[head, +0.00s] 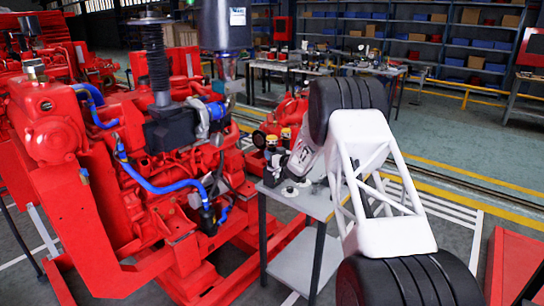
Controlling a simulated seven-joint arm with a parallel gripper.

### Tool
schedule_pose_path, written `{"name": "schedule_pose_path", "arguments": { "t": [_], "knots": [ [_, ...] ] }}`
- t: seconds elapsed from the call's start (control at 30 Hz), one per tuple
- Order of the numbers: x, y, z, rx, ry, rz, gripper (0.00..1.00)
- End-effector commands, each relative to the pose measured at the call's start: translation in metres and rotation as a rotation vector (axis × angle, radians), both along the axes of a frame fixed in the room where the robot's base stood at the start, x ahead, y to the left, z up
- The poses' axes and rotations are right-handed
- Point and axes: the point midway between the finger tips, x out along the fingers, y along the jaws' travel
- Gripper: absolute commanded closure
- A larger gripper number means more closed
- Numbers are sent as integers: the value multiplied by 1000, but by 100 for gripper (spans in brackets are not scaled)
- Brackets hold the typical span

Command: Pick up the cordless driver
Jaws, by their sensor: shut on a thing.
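My gripper (283,162) is small and dark at the end of my white arm, just above the far left part of a small grey table (318,207). It is shut on a dark thing with yellow on it (271,146), which looks like the cordless driver. The fingers and the grip are too small to make out, and my arm hides part of them. I cannot tell whether the held thing still touches the table. A second small dark and yellow piece (286,134) shows just beyond it.
A big red diesel pumpset (150,165) with blue hoses stands close on the left of the table. Workbenches (290,68) and shelves with boxes stand behind.

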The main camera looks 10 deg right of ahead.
Motion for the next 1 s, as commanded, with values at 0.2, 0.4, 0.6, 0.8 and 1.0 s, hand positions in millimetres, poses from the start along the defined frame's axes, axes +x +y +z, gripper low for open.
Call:
{"name": "schedule_pose_path", "arguments": {
  "t": [0.2, 0.4, 0.6, 0.8, 1.0],
  "knots": [
    [0, 0, 15, 0, -4, 0, 100],
    [0, 0, 39, 0, -5, 1, 100],
    [0, 0, 76, 0, -5, 0, 100],
    [0, 0, 115, 0, -5, 0, 100],
    [0, 0, 148, 0, -4, 0, 100]
  ]
}}
